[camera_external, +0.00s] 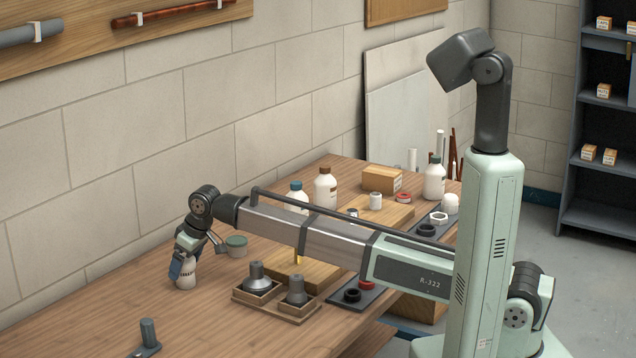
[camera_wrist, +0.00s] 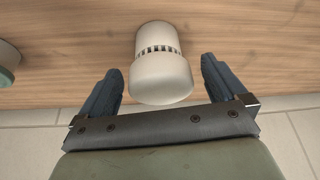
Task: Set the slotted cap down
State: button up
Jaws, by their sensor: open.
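The slotted cap (camera_wrist: 161,70) is a white, rounded cylinder with a ring of dark slots around it. In the wrist view it lies between the two blue-grey fingers of my gripper (camera_wrist: 161,85), with a gap on each side. In the external view the cap (camera_external: 187,277) is at the left part of the wooden bench (camera_external: 100,310), below my gripper (camera_external: 184,266), which hides its upper part. It seems to stand on the bench top. My gripper is open around it and not clamped on it.
A grey-green round container (camera_external: 236,246) stands just right of the cap. A wooden tray (camera_external: 275,302) with two grey funnel-like parts is further right. A grey fitting (camera_external: 148,337) is at the front left. The block wall runs close behind. Bare bench lies left of the cap.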

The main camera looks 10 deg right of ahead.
jog(key=v, duration=0.9)
jog(key=shift+w, duration=0.15)
